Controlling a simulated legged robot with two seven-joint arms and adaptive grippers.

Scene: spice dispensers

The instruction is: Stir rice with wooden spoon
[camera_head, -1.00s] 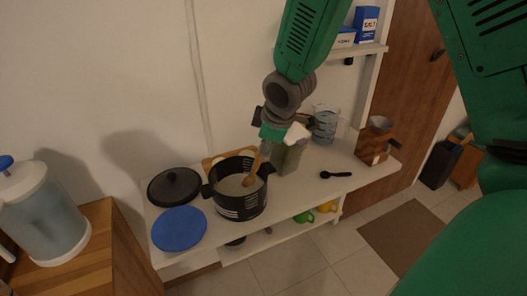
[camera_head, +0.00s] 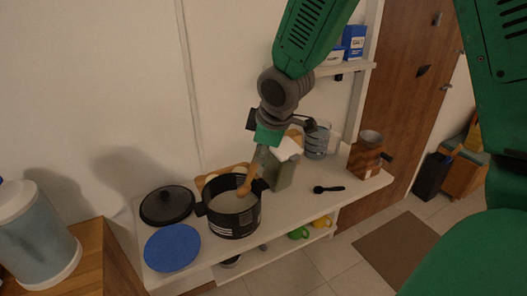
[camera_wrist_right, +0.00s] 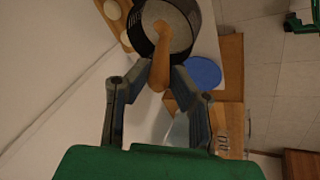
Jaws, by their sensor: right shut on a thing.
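A black pot (camera_head: 234,222) stands on the white table, and pale rice (camera_head: 228,201) shows inside it. A wooden spoon (camera_head: 247,183) leans in the pot with its lower end in the rice. My right gripper (camera_head: 258,163) is above the pot's right rim, shut on the spoon's handle. In the right wrist view the spoon (camera_wrist_right: 160,62) runs from between the fingers (camera_wrist_right: 160,95) into the rice (camera_wrist_right: 172,22) in the pot (camera_wrist_right: 143,40). My left gripper is not in view.
A black lid (camera_head: 167,204) and a blue plate (camera_head: 172,248) lie left of the pot. A glass measuring jug (camera_head: 317,142), a black spoon (camera_head: 328,189) and a wooden grinder (camera_head: 366,160) are farther right on the table (camera_head: 300,205).

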